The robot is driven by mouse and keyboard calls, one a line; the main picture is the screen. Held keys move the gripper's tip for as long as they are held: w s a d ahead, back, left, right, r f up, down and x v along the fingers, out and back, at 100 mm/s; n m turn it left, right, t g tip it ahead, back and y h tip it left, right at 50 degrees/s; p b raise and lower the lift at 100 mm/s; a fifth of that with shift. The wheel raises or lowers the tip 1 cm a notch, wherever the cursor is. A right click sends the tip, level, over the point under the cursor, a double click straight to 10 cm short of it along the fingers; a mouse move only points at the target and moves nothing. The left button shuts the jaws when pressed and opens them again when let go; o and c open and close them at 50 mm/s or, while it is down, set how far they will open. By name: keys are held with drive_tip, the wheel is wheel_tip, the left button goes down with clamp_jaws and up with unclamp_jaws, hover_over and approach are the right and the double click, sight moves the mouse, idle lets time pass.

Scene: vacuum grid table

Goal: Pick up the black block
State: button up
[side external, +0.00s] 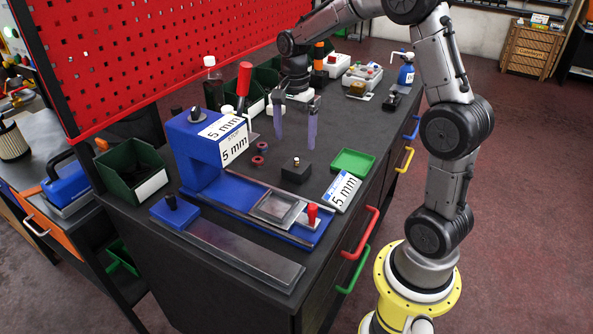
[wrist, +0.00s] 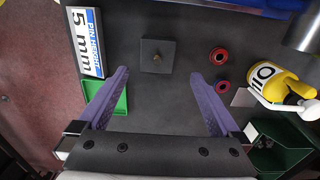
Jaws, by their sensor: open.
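The black block (side external: 296,171) is a low square block with a small brass pin on top. It sits flat on the dark bench top, left of a green tray. In the wrist view the black block (wrist: 158,56) lies ahead of the fingertips, roughly centred between them. My gripper (side external: 297,146) hangs above the bench behind the block, with its two purple fingers pointing down. In the wrist view my gripper (wrist: 167,82) is open wide, and nothing is between its fingers.
A green tray (side external: 353,162) and a "5 mm" label block (side external: 342,190) are right of the block. A blue fixture (side external: 200,150) stands further left. Green bins (wrist: 280,146) are near the right finger.

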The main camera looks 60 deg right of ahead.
sight(296, 164)
drive_tip(key=f, duration=0.9)
drive_tip(key=shift+s+f, duration=0.25)
drive_tip(key=shift+f, duration=0.15)
drive_tip(key=shift+c, duration=0.2)
drive_tip(key=shift+r, duration=0.1)
clamp_jaws()
